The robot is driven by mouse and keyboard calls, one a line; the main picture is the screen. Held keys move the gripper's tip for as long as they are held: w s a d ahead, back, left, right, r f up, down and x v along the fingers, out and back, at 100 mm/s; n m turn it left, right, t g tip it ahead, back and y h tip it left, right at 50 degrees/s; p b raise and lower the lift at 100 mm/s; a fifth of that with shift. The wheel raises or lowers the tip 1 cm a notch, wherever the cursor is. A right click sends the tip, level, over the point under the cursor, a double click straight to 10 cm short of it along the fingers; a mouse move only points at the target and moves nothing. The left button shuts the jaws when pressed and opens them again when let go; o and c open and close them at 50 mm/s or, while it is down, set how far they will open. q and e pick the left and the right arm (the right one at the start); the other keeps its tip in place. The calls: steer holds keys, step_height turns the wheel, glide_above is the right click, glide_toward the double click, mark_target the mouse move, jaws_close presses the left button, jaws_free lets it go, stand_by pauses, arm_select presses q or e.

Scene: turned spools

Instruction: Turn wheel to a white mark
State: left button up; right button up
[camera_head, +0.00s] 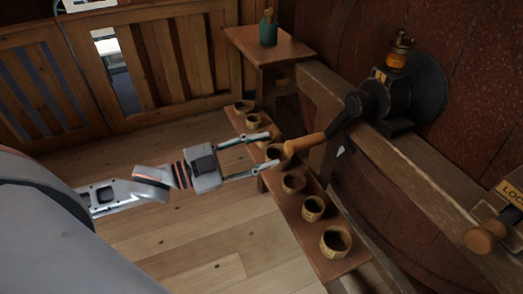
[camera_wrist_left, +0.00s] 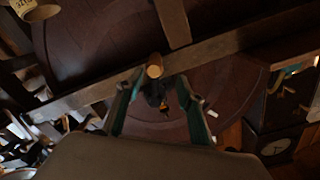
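A crank with a wooden handle (camera_head: 305,143) and a dark crank arm (camera_head: 342,118) is fixed to a dark round-backed housing (camera_head: 378,103) on a wooden beam. My left gripper (camera_head: 273,149) is open, its two fingers apart and pointing at the handle's free end. In the left wrist view the handle's round end (camera_wrist_left: 154,71) shows between the fingertips of my left gripper (camera_wrist_left: 158,80); I cannot tell whether they touch. A small white patch (camera_head: 340,150) shows below the crank arm; I cannot tell whether it is a mark. My right gripper is not in view.
Several small wooden cups, one here (camera_head: 335,241), stand on a narrow bench (camera_head: 320,262) under the handle. A green bottle (camera_head: 268,28) stands on a small table (camera_head: 285,48). A second wooden handle (camera_head: 484,237) sits by a LOCK label (camera_head: 510,192). The floor at left is clear.

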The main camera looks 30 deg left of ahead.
arm_select(q)
steer(key=n+t+h+b, duration=0.3)
steer(key=n+h+b, duration=0.1)
steer(key=n+b, duration=0.1)
glide_toward(324, 133)
steer(key=x, duration=0.5)
steer(key=shift+r, duration=0.1)
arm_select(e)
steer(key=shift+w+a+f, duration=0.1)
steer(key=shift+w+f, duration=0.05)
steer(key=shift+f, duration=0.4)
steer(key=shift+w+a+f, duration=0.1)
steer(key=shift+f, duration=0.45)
arm_select(q)
jaws_close()
